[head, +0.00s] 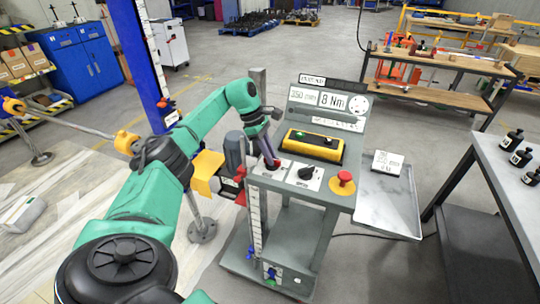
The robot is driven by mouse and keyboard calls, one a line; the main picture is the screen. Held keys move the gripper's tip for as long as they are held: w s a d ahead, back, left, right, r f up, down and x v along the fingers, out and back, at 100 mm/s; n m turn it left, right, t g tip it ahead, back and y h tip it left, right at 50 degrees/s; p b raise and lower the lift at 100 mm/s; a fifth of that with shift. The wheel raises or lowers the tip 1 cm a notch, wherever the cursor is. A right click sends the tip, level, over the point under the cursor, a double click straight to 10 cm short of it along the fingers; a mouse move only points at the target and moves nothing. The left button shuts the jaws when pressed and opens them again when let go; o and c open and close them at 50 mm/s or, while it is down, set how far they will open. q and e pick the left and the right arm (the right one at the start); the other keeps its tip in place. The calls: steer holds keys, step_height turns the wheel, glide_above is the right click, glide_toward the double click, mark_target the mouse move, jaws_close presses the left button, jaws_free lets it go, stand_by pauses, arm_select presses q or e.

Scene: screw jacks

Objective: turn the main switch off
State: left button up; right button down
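My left gripper (269,157) reaches down onto the left part of the sloped grey console (328,198). Its fingertips are at a small red part (273,166) on a white plate, probably the main switch. The fingers cover most of it, so its handle position and the finger gap are unclear. To its right, a black rotary knob (306,174) sits on another white plate. A red mushroom button (344,178) on a yellow base is further right. My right gripper is not in view.
A yellow control box (312,145) with buttons lies behind the knobs. A display panel (328,101) reading 350 mm and 8 Nm rises at the back. A side tray (388,210) holds a card. A grey table (508,185) with black bottles stands right.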

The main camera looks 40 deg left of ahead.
arm_select(q)
steer(key=o, duration=0.4)
steer(key=shift+c, duration=0.2)
steer(key=shift+r, duration=0.1)
steer(key=shift+a+r, duration=0.15)
steer(key=shift+r, duration=0.15)
steer(key=v, duration=1.3)
steer(key=shift+r, duration=0.35)
steer(key=shift+s, duration=0.1)
